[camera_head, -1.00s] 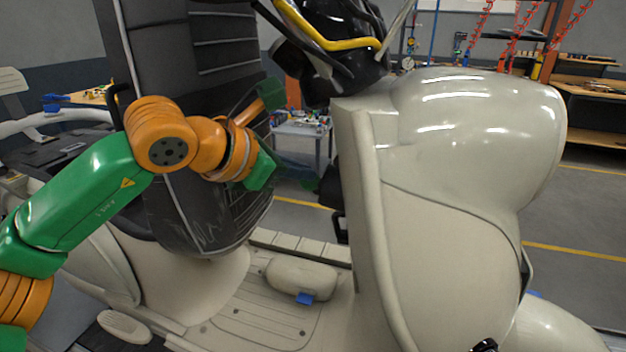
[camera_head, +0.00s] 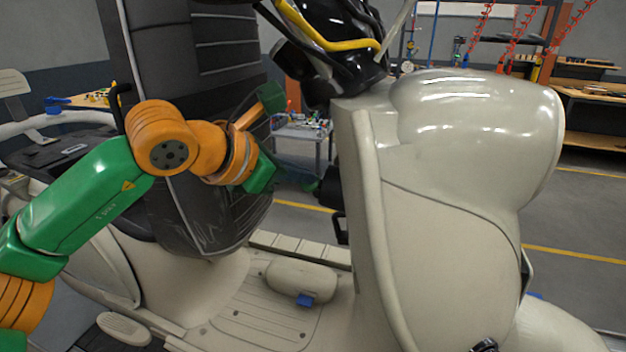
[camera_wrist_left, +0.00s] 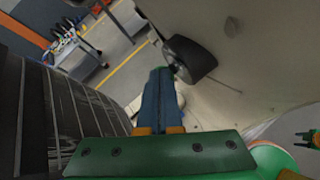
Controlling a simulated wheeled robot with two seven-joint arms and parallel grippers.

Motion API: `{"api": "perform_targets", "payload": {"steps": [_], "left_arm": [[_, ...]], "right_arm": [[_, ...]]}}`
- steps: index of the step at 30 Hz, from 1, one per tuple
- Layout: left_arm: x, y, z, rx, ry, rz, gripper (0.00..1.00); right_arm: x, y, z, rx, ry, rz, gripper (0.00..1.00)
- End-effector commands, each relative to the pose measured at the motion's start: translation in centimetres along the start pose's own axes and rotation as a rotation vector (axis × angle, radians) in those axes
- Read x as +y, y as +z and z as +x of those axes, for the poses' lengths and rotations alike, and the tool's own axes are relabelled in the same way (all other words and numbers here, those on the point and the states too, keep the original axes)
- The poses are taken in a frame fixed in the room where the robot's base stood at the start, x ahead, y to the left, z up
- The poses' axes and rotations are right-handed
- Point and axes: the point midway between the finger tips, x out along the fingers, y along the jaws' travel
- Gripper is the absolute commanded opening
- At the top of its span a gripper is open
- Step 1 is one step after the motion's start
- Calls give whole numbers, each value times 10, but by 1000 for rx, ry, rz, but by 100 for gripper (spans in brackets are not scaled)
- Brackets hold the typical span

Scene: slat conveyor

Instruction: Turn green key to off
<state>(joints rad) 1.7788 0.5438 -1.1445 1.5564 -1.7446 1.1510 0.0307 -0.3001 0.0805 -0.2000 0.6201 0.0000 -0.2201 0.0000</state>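The scooter's black lock housing (camera_head: 331,188) sticks out of the inner side of its cream front panel. It also shows in the wrist view (camera_wrist_left: 190,60), just beyond and right of my left fingertips. My left gripper (camera_head: 312,183) reaches in from the left, with its tips at the housing. In the wrist view its blue fingers (camera_wrist_left: 160,78) lie close together. A little green shows at their tips; I cannot tell whether it is the green key, or whether the fingers hold it. A small green forked part at the wrist view's right edge may be my right gripper (camera_wrist_left: 306,139).
The cream front panel (camera_head: 450,230) stands close right of my left gripper. A dark upright seat part (camera_head: 200,215) is close behind my left wrist. The handlebar parts with a yellow cable (camera_head: 330,42) hang above. A footboard (camera_head: 265,315) lies below.

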Motion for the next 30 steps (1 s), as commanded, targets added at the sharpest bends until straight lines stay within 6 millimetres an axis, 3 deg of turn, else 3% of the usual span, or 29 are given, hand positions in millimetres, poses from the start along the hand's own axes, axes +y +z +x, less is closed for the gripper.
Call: {"api": "perform_targets", "payload": {"steps": [30], "left_arm": [[0, 8, -83, 0, 1, 0, 0]], "right_arm": [[-1, 0, 0, 0, -1, 1, 46]]}}
